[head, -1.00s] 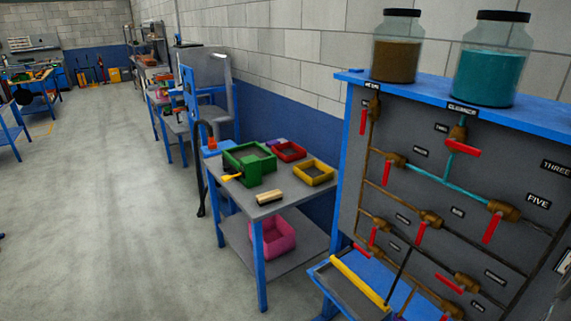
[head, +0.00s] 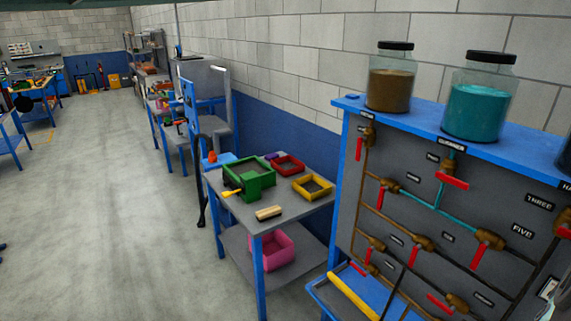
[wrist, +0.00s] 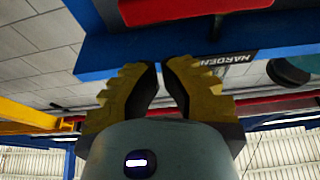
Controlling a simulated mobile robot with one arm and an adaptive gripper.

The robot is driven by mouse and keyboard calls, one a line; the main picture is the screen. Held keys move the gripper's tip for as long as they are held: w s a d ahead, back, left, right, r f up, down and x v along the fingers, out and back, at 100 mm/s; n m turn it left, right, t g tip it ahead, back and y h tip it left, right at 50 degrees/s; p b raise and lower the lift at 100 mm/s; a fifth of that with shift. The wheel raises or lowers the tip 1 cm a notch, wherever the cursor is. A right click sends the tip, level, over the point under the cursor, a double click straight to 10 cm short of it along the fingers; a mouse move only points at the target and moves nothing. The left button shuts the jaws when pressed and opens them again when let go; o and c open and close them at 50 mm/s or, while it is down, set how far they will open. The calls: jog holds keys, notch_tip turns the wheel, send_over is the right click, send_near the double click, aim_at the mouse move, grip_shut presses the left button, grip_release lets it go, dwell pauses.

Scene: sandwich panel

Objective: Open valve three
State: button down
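The pipe panel (head: 400,212) stands at the right in the head view. It has brass valves with red handles along its pipes. The THREE label (head: 540,202) is near the right edge. Beside and below it, a brass valve with a red handle (head: 563,231) is cut off by the picture edge; I cannot tell its full handle direction. My gripper (wrist: 160,65) shows only in the wrist view, its yellow fingertips almost together with nothing visible between them.
Jars of brown (head: 390,88) and teal (head: 476,112) material stand on the panel's blue top. A table (head: 232,206) with green (head: 262,184), red (head: 287,166) and yellow (head: 312,187) bins stands left of the panel. Open floor (head: 110,200) lies further left.

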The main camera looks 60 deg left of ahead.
jog(key=shift+a+f+p, duration=0.1)
jog(key=shift+f+p, duration=1.1)
jog(key=shift+f, duration=0.3)
jog(key=shift+f+b, duration=0.15)
jog(key=shift+b, duration=0.15)
jog(key=shift+d+f+m+b, duration=0.2)
jog(key=shift+m+b, duration=0.3)
jog(key=shift+b, duration=0.15)
